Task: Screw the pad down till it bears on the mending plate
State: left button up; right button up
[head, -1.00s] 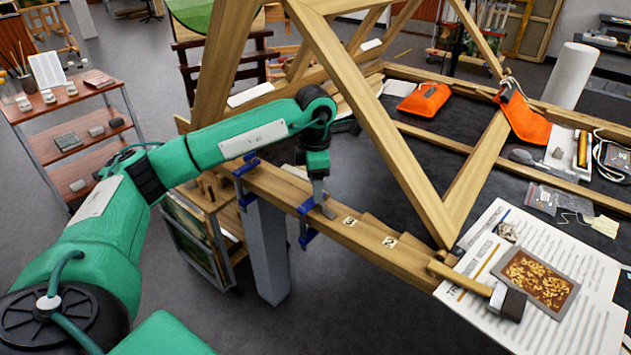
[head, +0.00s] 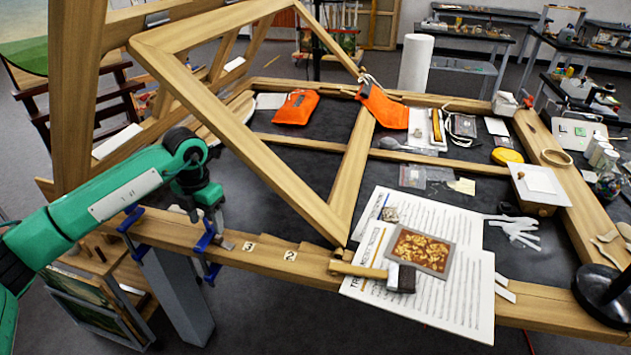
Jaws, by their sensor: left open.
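My left gripper (head: 214,226) points down at the wooden front rail (head: 170,228), its open jaws beside a blue clamp (head: 204,243). A lower blue part of this clamp shows under the rail (head: 213,272). A second blue clamp (head: 130,220) sits further left on the rail. A small grey piece that looks like the mending plate (head: 229,245) lies on the rail just right of the gripper. The pad is too small and too covered by the gripper to make out, so I cannot tell whether it touches the plate. My right gripper is out of view.
Number labels 3 (head: 248,246) and 2 (head: 290,255) mark the rail to the right. A diagonal wooden brace (head: 240,135) rises behind the gripper. A mallet (head: 398,277), printed sheets (head: 450,300) and a gilt fragment (head: 422,250) lie further right.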

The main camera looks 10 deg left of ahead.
aim_at(208, 223)
pick_arm(q)
jog(key=n+p, duration=0.2)
jog(key=n, duration=0.2)
jog(key=shift+r+p, duration=0.2)
jog(key=shift+p, duration=0.15)
jog(key=n+p, duration=0.3)
jog(key=n, duration=0.1)
jog(key=n+p, duration=0.9)
jog(key=n, duration=0.2)
jog(key=shift+n+p, duration=0.3)
jog(key=shift+r+n+b, duration=0.15)
jog(key=shift+n+b, duration=0.15)
jog(key=shift+b, duration=0.1)
notch_tip(208, 223, up, 13)
jog(key=b, duration=0.4)
jog(key=s+d+f+m+t+h, duration=0.15)
jog(key=d+h, duration=0.25)
jog(key=d, duration=0.4)
jog(key=w+d+f+m+g+h, duration=0.1)
jog(key=d+f+m+h, duration=0.15)
jog(key=d, duration=0.45)
jog(key=s+d+r+m+t+h, duration=0.1)
jog(key=s+d+r+t+h, duration=0.1)
jog(key=d+h, duration=0.7)
jog(key=shift+s+d+r+t, duration=0.2)
jog(key=shift+d+r+t, duration=0.65)
jog(key=shift+d+r, duration=0.55)
jog(key=shift+h, duration=0.25)
